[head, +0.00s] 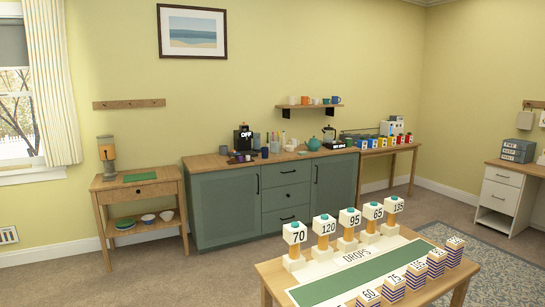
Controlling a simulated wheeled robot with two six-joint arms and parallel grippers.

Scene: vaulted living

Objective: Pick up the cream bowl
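Two small pale bowls sit on the lower shelf of the wooden side table (104,198) at the left. One pale bowl (148,218) is near the shelf's middle, and another pale bowl (166,215) is to its right. They are too small for me to tell which one is cream. A stack of dishes with green in it (125,225) sits to their left on the same shelf. Neither of my grippers is in view.
A dispenser (107,153) and a green mat (140,177) are on the side table's top. A green cabinet (226,205) stands right of it. A table (270,268) with numbered blocks fills the front right. Carpet at front left is clear.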

